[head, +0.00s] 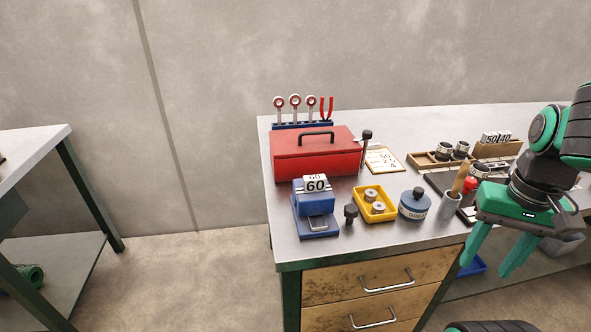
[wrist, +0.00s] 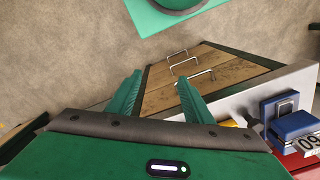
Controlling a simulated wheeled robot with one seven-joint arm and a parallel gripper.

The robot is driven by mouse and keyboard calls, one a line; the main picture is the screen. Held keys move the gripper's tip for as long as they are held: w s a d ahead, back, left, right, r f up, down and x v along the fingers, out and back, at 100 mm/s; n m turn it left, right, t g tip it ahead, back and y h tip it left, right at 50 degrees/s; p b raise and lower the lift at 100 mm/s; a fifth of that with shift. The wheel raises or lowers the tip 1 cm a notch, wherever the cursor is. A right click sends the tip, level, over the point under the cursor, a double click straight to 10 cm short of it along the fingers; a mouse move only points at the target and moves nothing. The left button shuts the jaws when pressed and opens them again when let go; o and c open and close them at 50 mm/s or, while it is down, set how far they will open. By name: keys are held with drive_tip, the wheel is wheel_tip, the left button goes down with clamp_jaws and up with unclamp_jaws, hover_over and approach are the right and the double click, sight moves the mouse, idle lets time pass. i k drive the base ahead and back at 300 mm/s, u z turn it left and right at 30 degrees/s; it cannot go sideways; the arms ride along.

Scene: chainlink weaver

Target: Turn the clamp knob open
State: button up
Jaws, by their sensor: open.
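A blue clamp-like block (head: 313,222) with a "60" label and a metal handle sits near the table's front left corner. A black knob (head: 351,212) stands just to its right; I cannot tell whether it is joined to the block. The blue block also shows at the right edge of the wrist view (wrist: 297,124), with its label partly cut off. My gripper (head: 485,268) is open and empty, pointing down beyond the table's front edge, well right of the block and knob. In the wrist view its fingers (wrist: 159,78) stand apart over the wooden drawers and floor.
A red toolbox (head: 300,160) stands behind the block, with a dark upright tool (head: 366,146) beside it. A yellow tray (head: 377,216) and a blue round tin (head: 415,204) stand right of the knob. Wooden drawers (head: 390,282) with handles are below the tabletop.

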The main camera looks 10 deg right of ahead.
sight(470, 183)
drive_tip(key=z, duration=0.95)
